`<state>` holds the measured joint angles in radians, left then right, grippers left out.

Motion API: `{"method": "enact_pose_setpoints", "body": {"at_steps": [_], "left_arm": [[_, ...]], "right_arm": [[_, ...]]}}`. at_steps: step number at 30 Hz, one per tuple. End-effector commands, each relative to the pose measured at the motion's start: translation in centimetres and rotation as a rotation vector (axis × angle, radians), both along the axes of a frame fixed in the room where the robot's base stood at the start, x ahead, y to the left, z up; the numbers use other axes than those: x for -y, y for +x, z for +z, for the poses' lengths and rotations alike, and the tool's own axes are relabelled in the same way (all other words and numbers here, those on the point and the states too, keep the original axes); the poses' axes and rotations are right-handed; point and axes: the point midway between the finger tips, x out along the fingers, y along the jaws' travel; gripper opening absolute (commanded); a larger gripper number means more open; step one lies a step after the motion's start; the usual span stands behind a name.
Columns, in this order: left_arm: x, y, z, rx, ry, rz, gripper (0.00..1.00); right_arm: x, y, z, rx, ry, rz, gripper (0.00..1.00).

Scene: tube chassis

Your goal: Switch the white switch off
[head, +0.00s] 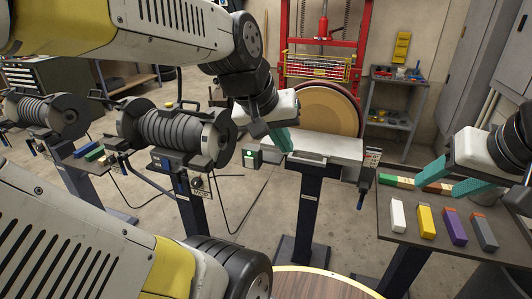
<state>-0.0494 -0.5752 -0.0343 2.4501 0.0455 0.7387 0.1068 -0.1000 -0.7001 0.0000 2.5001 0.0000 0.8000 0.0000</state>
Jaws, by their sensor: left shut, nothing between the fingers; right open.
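A small switch box (252,158) with a pale lit face and a greenish glow is fixed at the left front end of the disc sander's table. It is small, so I cannot tell the position of its rocker. My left gripper (286,146) has teal fingers that are shut and empty. It hangs just to the right of the switch box, in front of the sander's table edge, and appears apart from it. My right gripper (452,181) is open and empty, its teal fingers above the back of the block table at the right.
The disc sander (325,148) stands on a dark post. A grey table (398,225) at the right holds several coloured blocks. A machine with a ribbed drum (172,130) stands left of the sander. A round wooden top (320,285) is in front. My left arm covers the upper left.

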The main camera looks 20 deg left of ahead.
Motion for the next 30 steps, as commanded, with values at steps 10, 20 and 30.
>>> {"method": "enact_pose_setpoints", "body": {"at_steps": [10,20,30], "left_arm": [[-7.8,10.4,-5.4,-0.149,-0.287,0.599,0.0],[-17.8,15.7,-13.6,-0.213,-0.451,1.136,0.0],[-21.4,16.4,-16.7,-0.215,-0.493,1.312,0.0]], "right_arm": [[0.0,0.0,0.0,0.0,0.0,0.0,0.52],[0.0,0.0,0.0,0.0,0.0,0.0,0.52],[0.0,0.0,0.0,0.0,0.0,0.0,0.52]]}}
